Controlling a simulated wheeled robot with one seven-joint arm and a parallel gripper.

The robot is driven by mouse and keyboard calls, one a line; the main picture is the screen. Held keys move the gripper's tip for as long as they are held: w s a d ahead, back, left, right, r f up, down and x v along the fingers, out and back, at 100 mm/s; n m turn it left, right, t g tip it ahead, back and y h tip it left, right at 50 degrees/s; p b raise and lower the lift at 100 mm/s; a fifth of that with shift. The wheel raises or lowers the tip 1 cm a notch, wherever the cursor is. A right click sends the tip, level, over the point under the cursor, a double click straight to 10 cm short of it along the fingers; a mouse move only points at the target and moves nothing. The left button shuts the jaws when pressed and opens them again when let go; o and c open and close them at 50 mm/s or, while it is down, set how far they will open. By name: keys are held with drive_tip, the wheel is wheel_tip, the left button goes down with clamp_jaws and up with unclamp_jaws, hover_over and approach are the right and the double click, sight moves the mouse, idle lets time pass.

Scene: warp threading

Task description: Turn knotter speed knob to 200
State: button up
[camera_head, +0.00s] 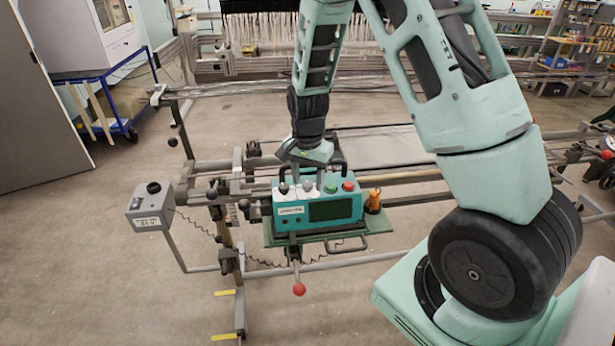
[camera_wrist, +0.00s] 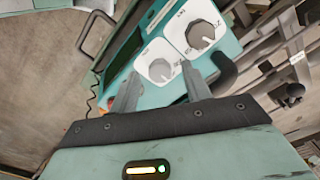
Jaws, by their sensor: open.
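The teal knotter unit (camera_head: 336,212) sits on the frame in the middle of the head view. Two grey knobs on white dial plates stand on its top. In the wrist view the nearer knob (camera_wrist: 160,70) appears between my two fingertips, and the other knob (camera_wrist: 200,35) is farther up and right. My gripper (camera_wrist: 160,70) is open, with one finger on each side of the nearer knob in the picture; I cannot tell if they touch it. The dial lettering is too small to read surely. In the head view my gripper (camera_head: 310,170) is over the unit's top.
A green button (camera_head: 331,187) and a red button (camera_head: 348,186) sit right of the knobs. A black handle (camera_wrist: 97,33) rises from the unit. An orange object (camera_head: 374,200) stands right of it. A grey 24 V box (camera_head: 150,205) is at left. A red-tipped lever (camera_head: 299,289) hangs below.

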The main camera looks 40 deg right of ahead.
drive_tip(key=shift+f, duration=0.15)
drive_tip(key=c, duration=1)
drive_tip(key=shift+n, duration=0.3)
drive_tip(key=n, duration=0.4)
drive_tip(key=shift+b, duration=0.4)
drive_tip(key=n, duration=0.5)
drive_tip(key=shift+n, duration=0.3)
drive_tip(key=o, duration=1)
